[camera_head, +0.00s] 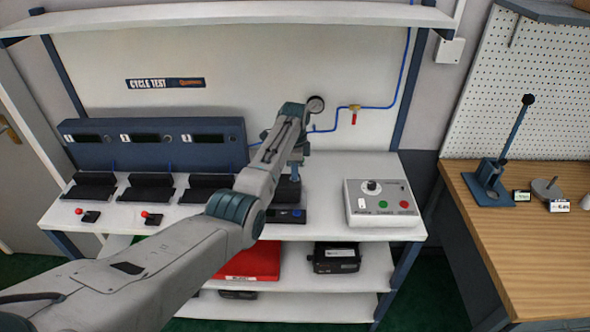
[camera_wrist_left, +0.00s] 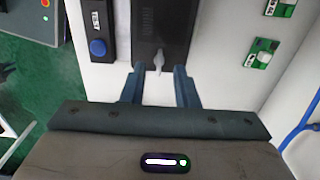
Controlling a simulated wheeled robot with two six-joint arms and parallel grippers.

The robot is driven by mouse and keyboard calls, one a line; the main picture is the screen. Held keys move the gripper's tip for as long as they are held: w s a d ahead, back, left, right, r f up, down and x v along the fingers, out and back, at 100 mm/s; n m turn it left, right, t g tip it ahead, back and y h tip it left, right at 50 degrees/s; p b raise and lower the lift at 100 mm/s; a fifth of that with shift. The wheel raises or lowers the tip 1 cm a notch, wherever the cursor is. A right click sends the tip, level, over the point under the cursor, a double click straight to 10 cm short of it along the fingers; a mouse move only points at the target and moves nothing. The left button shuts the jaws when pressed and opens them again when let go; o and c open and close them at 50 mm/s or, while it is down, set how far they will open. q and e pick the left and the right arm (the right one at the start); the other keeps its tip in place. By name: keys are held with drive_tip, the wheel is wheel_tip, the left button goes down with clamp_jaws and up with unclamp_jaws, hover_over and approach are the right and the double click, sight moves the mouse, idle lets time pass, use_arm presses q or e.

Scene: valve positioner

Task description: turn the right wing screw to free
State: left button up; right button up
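A small pale grey wing screw (camera_wrist_left: 158,60) stands on a dark block (camera_wrist_left: 162,25) in the left wrist view. My left gripper (camera_wrist_left: 160,70) is open, with one blue finger on each side of the wing screw's near end. A gap shows between the screw and each finger. It is the only wing screw I can make out, so I cannot tell from this view which one it is. In the head view my left gripper (camera_head: 296,172) points down over a dark fixture (camera_head: 288,214) on the bench, and my arm hides most of it. My right gripper is not in view.
A blue button (camera_wrist_left: 97,47) sits left of the block, and small green parts (camera_wrist_left: 262,52) lie to its right. A grey control box (camera_head: 382,205) stands right on the bench (camera_head: 330,190). Dark cradles (camera_head: 150,188) line the left. A blue hose (camera_head: 385,106) runs along the back panel.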

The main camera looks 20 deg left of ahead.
use_arm(q)
drive_tip(key=shift+f, duration=0.85)
drive_tip(key=shift+s, duration=0.2)
drive_tip(key=shift+f, duration=0.1)
drive_tip(key=shift+w, duration=0.15)
clamp_jaws()
